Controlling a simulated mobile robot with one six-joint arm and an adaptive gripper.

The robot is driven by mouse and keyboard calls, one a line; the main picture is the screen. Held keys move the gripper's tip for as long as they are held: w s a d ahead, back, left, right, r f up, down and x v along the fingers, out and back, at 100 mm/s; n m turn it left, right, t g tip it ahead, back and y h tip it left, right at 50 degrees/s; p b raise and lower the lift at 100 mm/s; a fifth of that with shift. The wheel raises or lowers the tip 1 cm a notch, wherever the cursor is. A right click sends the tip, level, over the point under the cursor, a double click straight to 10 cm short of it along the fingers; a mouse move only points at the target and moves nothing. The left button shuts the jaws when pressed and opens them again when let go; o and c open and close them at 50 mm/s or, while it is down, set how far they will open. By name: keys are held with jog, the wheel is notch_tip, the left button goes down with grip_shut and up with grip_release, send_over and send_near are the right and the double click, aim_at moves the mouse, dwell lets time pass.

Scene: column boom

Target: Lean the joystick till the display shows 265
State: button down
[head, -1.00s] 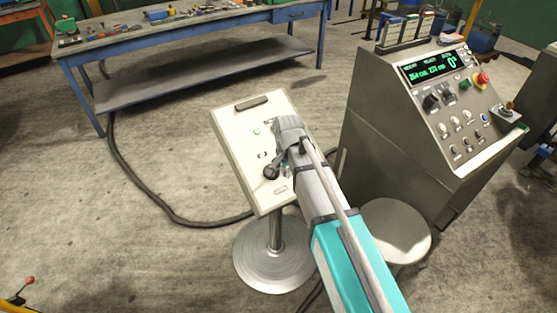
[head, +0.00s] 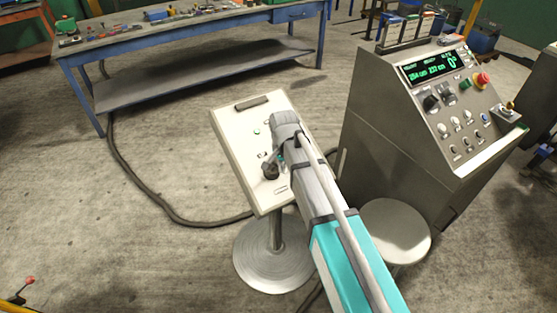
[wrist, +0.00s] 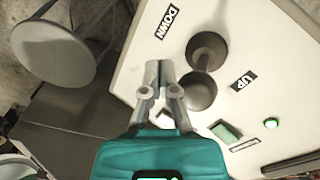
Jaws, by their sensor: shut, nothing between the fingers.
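The joystick (head: 270,171) is a dark ball-topped lever on the tilted white panel (head: 235,125). In the wrist view the joystick knob (wrist: 198,92) is large, with its shaft running up to a round base. It lies between the DOWN label (wrist: 168,22) and the UP label (wrist: 242,81). My gripper (wrist: 158,66) is shut and empty, its fingertips just left of the knob; I cannot tell whether they touch it. The display (head: 434,69) on the grey console shows green digits, apparently 254 cm, 253 cm and 0°, too small to be sure.
The panel stands on a round-footed post. A green lit button (wrist: 271,123) is on it. A round stool (head: 395,229) stands close to the right, beside the grey console (head: 385,130) with its red stop button (head: 482,79). A blue workbench (head: 190,40) is behind.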

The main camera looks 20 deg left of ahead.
jog(key=shift+w+a, duration=0.75)
jog(key=shift+a, duration=0.15)
dwell(1.4)
jog(key=s+d, duration=0.3)
jog(key=shift+d, duration=0.25)
dwell(0.5)
notch_tip(320, 180, up, 8)
jog(key=p, duration=0.8)
dwell(0.6)
